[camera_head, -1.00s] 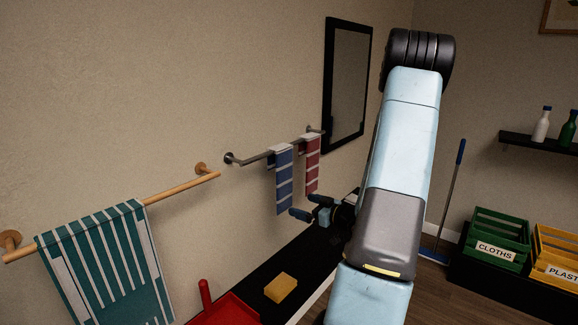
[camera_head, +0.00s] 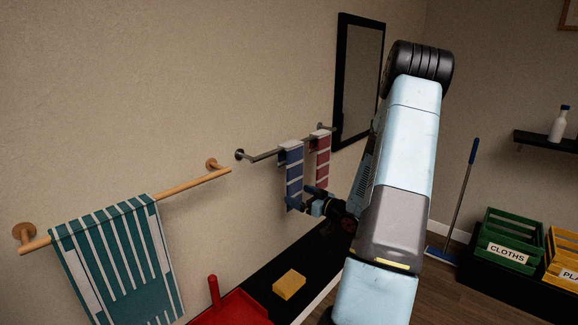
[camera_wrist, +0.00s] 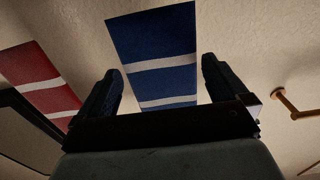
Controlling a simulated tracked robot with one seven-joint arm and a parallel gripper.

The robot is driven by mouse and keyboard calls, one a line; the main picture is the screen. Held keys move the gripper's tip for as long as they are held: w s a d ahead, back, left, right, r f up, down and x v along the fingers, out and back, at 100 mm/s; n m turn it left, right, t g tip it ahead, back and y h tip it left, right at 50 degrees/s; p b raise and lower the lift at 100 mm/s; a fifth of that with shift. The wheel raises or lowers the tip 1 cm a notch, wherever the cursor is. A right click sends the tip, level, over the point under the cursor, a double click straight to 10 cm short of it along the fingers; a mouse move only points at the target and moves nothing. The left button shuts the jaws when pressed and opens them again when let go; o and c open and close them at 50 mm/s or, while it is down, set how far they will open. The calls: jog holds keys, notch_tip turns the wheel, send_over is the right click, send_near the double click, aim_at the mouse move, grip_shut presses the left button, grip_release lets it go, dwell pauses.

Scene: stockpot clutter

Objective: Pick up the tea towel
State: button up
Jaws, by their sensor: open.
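A blue towel (camera_head: 294,176) with white stripes hangs over a grey metal rail on the wall. It also shows in the wrist view (camera_wrist: 155,50). A red white-striped towel (camera_head: 322,160) hangs on the same rail to its right; in the wrist view, it is at the left (camera_wrist: 42,78). A larger green white-striped towel (camera_head: 118,262) hangs on a wooden rail at the left. My gripper (camera_head: 301,198) is at the lower part of the blue towel. In the wrist view, my open fingers (camera_wrist: 160,72) stand on either side of it. Contact cannot be told.
The grey rail (camera_head: 265,156) and wooden rail (camera_head: 190,182) stick out from the wall. Below are a dark shelf (camera_head: 262,285) with a yellow sponge (camera_head: 289,284) and a red dustpan (camera_head: 232,309). A mirror (camera_head: 359,80) hangs behind my arm. Green (camera_head: 505,255) and yellow crates (camera_head: 562,262) stand at right.

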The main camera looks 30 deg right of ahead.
jog(key=x, duration=0.5)
jog(key=c, duration=0.7)
jog(key=shift+r, duration=0.1)
